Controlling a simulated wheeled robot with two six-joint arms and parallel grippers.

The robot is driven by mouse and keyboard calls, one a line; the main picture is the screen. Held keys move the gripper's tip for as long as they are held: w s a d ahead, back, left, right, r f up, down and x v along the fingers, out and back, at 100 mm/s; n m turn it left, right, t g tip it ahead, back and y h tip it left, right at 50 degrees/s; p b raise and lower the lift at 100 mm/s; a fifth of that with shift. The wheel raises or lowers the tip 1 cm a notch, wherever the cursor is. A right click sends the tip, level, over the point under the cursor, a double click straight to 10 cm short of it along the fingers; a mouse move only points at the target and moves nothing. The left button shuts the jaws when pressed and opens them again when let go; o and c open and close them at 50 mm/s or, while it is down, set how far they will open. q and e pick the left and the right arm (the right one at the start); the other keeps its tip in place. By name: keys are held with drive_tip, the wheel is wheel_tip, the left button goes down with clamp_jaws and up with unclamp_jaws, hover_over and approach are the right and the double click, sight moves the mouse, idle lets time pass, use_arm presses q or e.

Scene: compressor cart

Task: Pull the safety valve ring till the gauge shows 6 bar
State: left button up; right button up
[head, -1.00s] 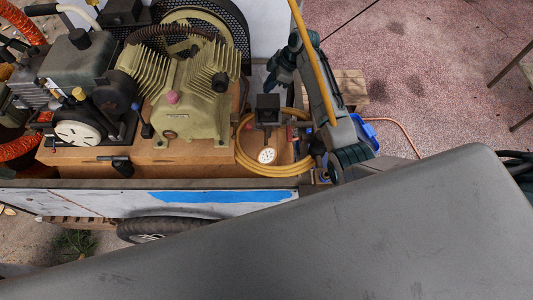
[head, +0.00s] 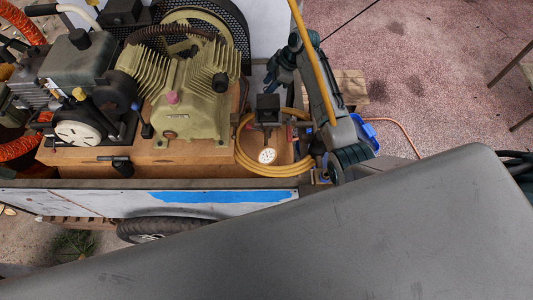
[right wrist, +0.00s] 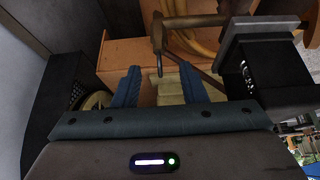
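The round white gauge (head: 267,155) sits below a black box (head: 267,108) at the right end of the cart; its reading is too small to make out. My right gripper (head: 272,82) is just above and beside the black box in the head view. In the right wrist view my right gripper (right wrist: 160,74) is open, its two blue fingers apart with nothing held between them. A brownish metal fitting (right wrist: 157,35) with a thin downward end is just beyond the fingertips. I cannot make out the safety valve ring in either view. My left gripper is not in view.
The olive compressor (head: 190,95) stands left of the gauge on a wooden base (head: 185,153). A coiled yellow hose (head: 245,160) lies around the gauge area. The black box also shows close on the right in the right wrist view (right wrist: 268,75).

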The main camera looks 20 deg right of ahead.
drive_tip(key=shift+r+p, duration=2.9)
drive_tip(key=shift+r, duration=0.1)
